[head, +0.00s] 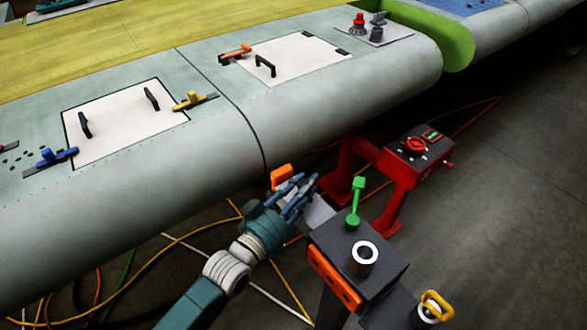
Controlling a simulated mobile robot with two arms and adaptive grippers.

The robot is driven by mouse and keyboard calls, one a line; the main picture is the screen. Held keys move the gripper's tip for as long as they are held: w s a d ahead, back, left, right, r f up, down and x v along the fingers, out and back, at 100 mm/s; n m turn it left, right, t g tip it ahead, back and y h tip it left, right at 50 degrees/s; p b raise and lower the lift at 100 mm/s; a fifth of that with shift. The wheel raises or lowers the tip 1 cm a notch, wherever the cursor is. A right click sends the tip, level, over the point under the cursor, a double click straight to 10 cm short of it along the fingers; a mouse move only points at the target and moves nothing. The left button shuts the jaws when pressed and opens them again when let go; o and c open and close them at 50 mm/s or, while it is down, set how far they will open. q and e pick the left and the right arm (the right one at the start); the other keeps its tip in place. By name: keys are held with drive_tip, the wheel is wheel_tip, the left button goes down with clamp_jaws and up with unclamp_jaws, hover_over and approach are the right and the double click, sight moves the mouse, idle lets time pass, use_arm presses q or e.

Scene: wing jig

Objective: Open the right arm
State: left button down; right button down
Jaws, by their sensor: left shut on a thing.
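My left gripper (303,193) is below the front edge of the wing, near the middle of the view. Its blue fingers are shut on an orange piece (281,174), partly hidden by them. A pale grey part (317,213) shows on the other side of the fingers; I cannot tell whether it joins the orange piece. On the wing (200,165) are an orange clamp (235,53), a yellow clamp (194,100) and a blue clamp (56,157) beside the white panels. No part is clearly marked as the right arm. My right gripper is not in view.
A dark stand (383,262) with a green lever (355,202) and a white ring (364,253) is close right of my gripper. A red stand with a control box (415,147) is behind it. Cables (150,262) cross the floor. Floor at the right is clear.

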use_arm(q)
drive_tip(key=shift+s+d+r, duration=0.3)
drive_tip(key=shift+s, duration=0.1)
drive_tip(key=shift+w, duration=0.1)
drive_tip(key=c, duration=1.4)
unclamp_jaws()
drive_tip(key=shift+f, duration=0.1)
drive_tip(key=shift+a, duration=0.1)
